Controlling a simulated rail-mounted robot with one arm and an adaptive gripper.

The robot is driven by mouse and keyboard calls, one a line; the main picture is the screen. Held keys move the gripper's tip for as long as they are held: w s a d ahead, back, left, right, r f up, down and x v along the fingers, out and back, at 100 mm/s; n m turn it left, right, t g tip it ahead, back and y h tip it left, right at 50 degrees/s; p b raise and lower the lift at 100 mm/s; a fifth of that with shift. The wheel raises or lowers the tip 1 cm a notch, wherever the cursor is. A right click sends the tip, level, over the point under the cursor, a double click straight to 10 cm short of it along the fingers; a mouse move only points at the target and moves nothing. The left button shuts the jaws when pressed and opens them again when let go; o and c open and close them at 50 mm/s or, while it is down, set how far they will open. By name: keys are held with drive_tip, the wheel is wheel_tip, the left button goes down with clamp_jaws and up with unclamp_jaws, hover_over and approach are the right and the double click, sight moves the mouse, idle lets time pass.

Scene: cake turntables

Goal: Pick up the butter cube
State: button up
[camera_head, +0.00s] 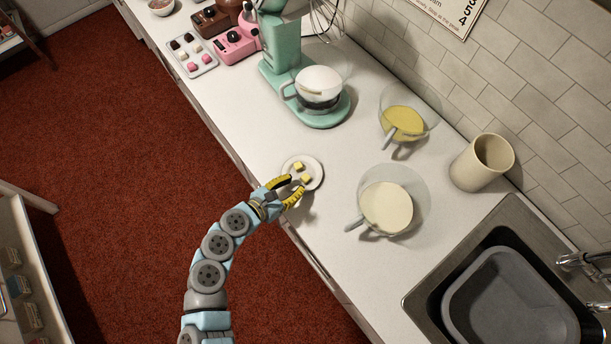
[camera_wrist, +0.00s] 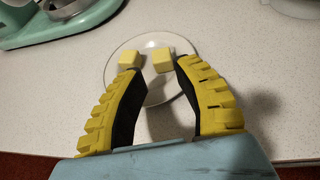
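Two pale yellow butter cubes lie on a small white plate (camera_head: 317,169) on the counter. In the head view one cube (camera_head: 298,166) is toward the back of the plate and the other cube (camera_head: 305,179) is nearer my gripper (camera_head: 293,187). In the wrist view the left cube (camera_wrist: 129,60) and the right cube (camera_wrist: 164,62) lie just past the fingertips on the plate (camera_wrist: 150,42). My gripper (camera_wrist: 154,72) is open, its yellow fingers spread over the plate's near side. Nothing is between the fingers. Whether a fingertip touches a cube is unclear.
A mint stand mixer (camera_head: 281,45) stands behind the plate. To the right are a glass bowl of cream (camera_head: 388,207), a bowl of yellow mixture (camera_head: 403,122) and a beige canister (camera_head: 482,163). A sink (camera_head: 425,296) is at lower right. The counter's front edge is close to the plate.

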sight(304, 178)
drive_tip(key=x, duration=0.1)
drive_tip(key=p+x, duration=0.1)
drive_tip(key=x, duration=0.2)
drive_tip(key=shift+w+d+r+p, duration=0.1)
drive_tip(key=shift+w+d+p, duration=0.2)
drive_tip(key=shift+d+p, duration=0.1)
drive_tip(key=shift+w+d+f, duration=0.15)
drive_tip(key=shift+f, duration=0.05)
drive_tip(key=c, duration=0.4)
